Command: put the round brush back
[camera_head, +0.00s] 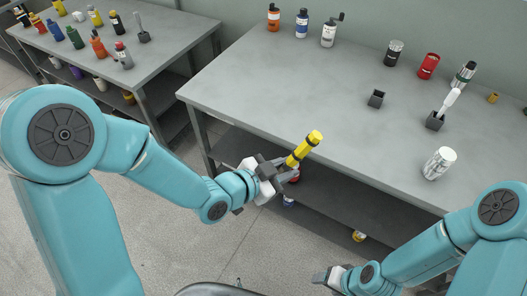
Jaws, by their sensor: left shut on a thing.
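My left gripper (276,174) is shut on a yellow stick-shaped thing with a dark band, which I take to be the round brush (306,146). It is tilted up to the right, in front of the near edge of the right table (270,85). Its lower end is hidden by the gripper. A small dark square holder (376,98) stands on the table and looks empty. A second dark holder (435,121) has a white-handled tool (450,100) standing in it. My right gripper (326,277) is low, in front of the table; its jaw opening is not clear.
A silver-white can (439,163) stands near the table's front edge. A black can (393,53), a red can (428,66) and several bottles stand at the back. The left table (165,55) holds more bottles. The table's left and middle top is clear.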

